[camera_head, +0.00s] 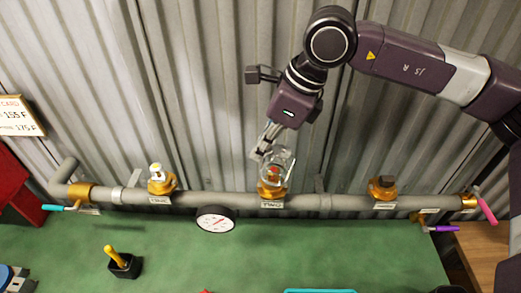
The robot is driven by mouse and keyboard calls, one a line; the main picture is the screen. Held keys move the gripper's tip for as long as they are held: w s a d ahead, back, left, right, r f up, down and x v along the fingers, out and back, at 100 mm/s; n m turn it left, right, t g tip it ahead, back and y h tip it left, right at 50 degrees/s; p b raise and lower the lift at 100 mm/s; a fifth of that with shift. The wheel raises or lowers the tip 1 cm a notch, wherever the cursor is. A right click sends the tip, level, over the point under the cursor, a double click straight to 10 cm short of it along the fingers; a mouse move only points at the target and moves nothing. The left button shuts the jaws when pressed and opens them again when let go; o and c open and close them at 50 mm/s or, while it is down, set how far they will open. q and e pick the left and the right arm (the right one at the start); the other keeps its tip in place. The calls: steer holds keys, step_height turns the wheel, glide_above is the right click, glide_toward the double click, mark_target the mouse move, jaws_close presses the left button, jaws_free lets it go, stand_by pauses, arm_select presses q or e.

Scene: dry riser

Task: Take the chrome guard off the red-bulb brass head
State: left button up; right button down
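The red-bulb brass head (272,186) stands on the middle of the grey pipe, and its red bulb (273,174) shows through the guard. The chrome guard (284,160) is a shiny cage around and above the bulb. My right gripper (262,153) reaches down from the upper right, with its fingers at the upper left of the guard. The fingers overlap the guard in the picture; I cannot tell whether they grip it. My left gripper is not in view.
A brass head with a white top (158,179) stands left on the pipe (235,199), and one with a dark top (383,187) right. A round gauge (215,219) hangs below the pipe. A black holder with a yellow handle (123,264) stands on the green surface (180,265). Corrugated wall (200,80) is close behind.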

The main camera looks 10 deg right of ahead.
steer(key=shift+r+p, duration=0.85)
steer(key=shift+r, duration=1.2)
steer(key=shift+r, duration=0.15)
step_height(320, 180, up, 4)
steer(key=shift+f+p, duration=0.1)
steer(key=shift+p, duration=0.65)
